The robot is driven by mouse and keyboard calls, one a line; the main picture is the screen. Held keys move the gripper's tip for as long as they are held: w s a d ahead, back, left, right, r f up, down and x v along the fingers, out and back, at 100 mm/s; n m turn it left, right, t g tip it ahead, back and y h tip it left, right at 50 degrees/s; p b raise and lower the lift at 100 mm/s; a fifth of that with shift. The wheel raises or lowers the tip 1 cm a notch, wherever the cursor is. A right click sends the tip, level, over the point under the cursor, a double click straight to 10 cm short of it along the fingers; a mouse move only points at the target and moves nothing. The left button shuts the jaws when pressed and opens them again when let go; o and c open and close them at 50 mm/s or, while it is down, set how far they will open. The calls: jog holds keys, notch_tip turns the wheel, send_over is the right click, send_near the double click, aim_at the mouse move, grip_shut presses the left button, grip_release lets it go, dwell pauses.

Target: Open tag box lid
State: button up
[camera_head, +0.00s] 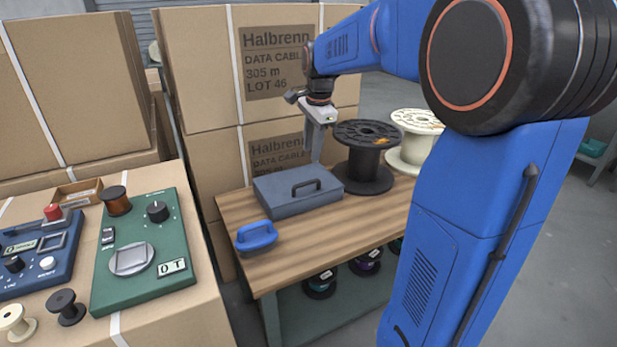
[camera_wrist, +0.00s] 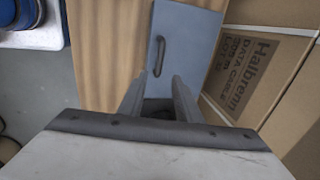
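The tag box is a flat grey-blue box (camera_head: 290,203) on the wooden table, with its lid down and a dark bar handle (camera_head: 306,187) on top. In the wrist view the lid (camera_wrist: 186,50) lies ahead of the fingers, with its handle (camera_wrist: 160,56) left of the lid's middle. My gripper (camera_head: 316,158) points down at the far edge of the box; it also shows in the wrist view (camera_wrist: 159,84). Its two fingers are apart with nothing seen between them. Whether the fingertips touch the box I cannot tell.
A black spool (camera_head: 364,170) stands close right of the box, with a cream spool (camera_head: 408,155) beyond. A blue-handled object (camera_head: 256,236) lies at the table's near left. Cartons (camera_head: 205,75) rise behind.

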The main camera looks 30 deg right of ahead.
aim_at(307, 182)
jog(key=f, duration=0.4)
jog(key=w+f, duration=0.1)
jog(key=f, duration=0.2)
jog(key=w+f, duration=0.1)
jog(key=f, duration=0.3)
jog(key=shift+w+f, duration=0.15)
jog(key=shift+f, duration=0.2)
grip_shut()
